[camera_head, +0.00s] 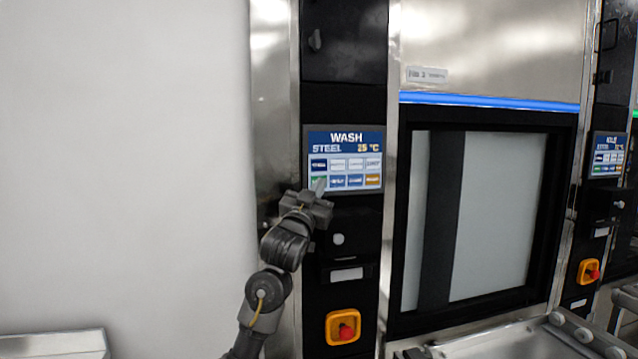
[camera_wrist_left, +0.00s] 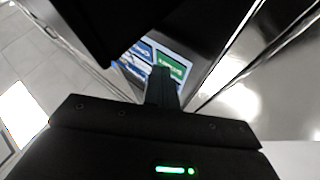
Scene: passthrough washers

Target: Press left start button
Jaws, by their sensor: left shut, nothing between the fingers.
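The left washer's touch screen (camera_head: 345,145) reads "WASH STEEL 25 °C" over two rows of buttons. A green button (camera_head: 318,180) is at the lower left of the screen, partly hidden by my gripper; in the left wrist view it is a green patch (camera_wrist_left: 172,66) just beyond the fingers. My left gripper (camera_head: 320,186) is shut and empty, its fingertips in front of the green button. I cannot tell whether they touch the screen. In the left wrist view the shut fingers (camera_wrist_left: 162,84) point at the screen beside the green patch. My right gripper is not in view.
Below the screen are a round knob (camera_head: 338,239) and a red emergency button (camera_head: 346,331) on a yellow base. The washer's glass door (camera_head: 495,215) is to the right. A second washer's screen (camera_head: 608,154) is at the far right. A blank white wall fills the left.

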